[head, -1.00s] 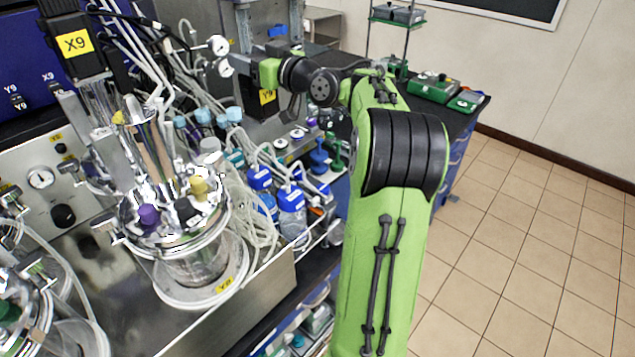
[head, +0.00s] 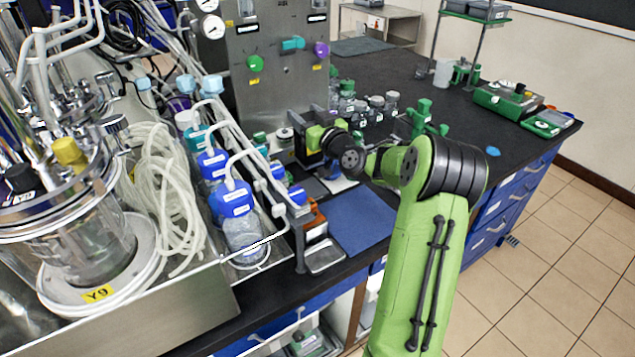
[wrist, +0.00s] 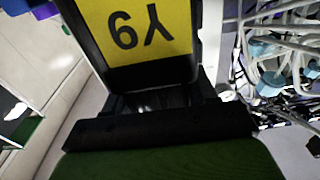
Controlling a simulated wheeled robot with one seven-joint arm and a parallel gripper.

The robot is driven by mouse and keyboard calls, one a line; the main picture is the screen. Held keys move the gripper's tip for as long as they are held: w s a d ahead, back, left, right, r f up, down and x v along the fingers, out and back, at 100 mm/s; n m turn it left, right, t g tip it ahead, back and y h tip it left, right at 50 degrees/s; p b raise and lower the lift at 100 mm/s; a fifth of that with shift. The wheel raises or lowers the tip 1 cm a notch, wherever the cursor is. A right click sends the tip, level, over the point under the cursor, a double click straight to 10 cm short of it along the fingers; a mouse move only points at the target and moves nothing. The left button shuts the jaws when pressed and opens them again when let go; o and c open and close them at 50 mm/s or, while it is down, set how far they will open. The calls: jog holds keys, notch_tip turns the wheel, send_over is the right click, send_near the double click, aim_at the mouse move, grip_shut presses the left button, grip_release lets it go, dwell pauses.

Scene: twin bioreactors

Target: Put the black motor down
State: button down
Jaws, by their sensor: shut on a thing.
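The black motor (wrist: 150,75) fills the upper middle of the wrist view, its yellow Y9 label upside down there. My gripper (wrist: 160,110) is shut on it. In the head view my gripper (head: 314,138) is at the centre, over the black bench beside the bottle row, with the dark motor (head: 302,145) at its left side. My wrist partly hides it. I cannot tell whether the motor's underside touches the bench.
A blue mat (head: 362,218) lies in front of my gripper. Blue-capped bottles (head: 232,198) and tubing stand to the left. A steel panel (head: 280,75) rises behind. Small jars (head: 376,104) and a green stand (head: 422,118) are to the right. The black bench (head: 400,65) is bare further back.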

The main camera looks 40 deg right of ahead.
notch_tip(320, 180, down, 9)
jog(key=shift+a+f+b, duration=0.1)
jog(key=shift+b, duration=1.1)
jog(key=c, duration=0.8)
grip_release()
jog(key=shift+f, duration=0.25)
jog(key=o, duration=0.5)
jog(key=shift+c, duration=0.2)
jog(key=shift+r, duration=0.1)
jog(key=shift+r, duration=0.2)
jog(key=s+f+b, duration=0.1)
jog(key=s+b, duration=0.1)
jog(key=s, duration=1)
jog(key=shift+a+b, duration=0.35)
jog(key=shift+b, duration=0.05)
